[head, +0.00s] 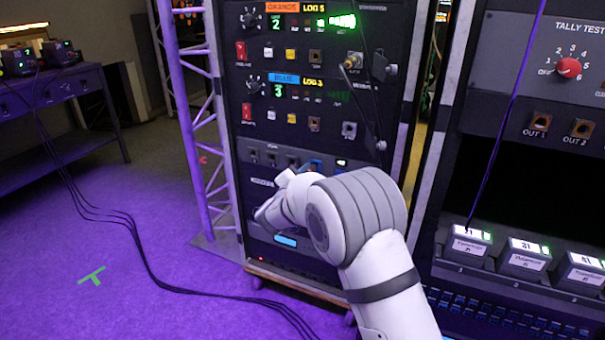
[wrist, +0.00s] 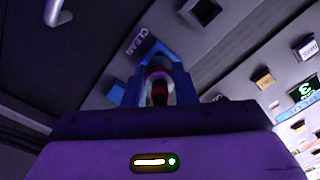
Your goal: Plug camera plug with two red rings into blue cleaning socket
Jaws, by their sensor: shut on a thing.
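My gripper (wrist: 157,82) is shut on the camera plug (wrist: 159,92), which sits between two blue fingers in the wrist view. Red shows on the plug's dark body, but I cannot count its rings. The plug's front end is hard to make out. In the head view my arm hides the plug and most of the gripper, at the lower part of the rack.
The rack (head: 300,140) has switches, displays and an orange and a blue label above my arm. A cable (head: 375,105) hangs from a connector at its upper right. A truss (head: 195,110) stands left of the rack. Another rack (head: 530,150) stands right. Cables cross the floor at left.

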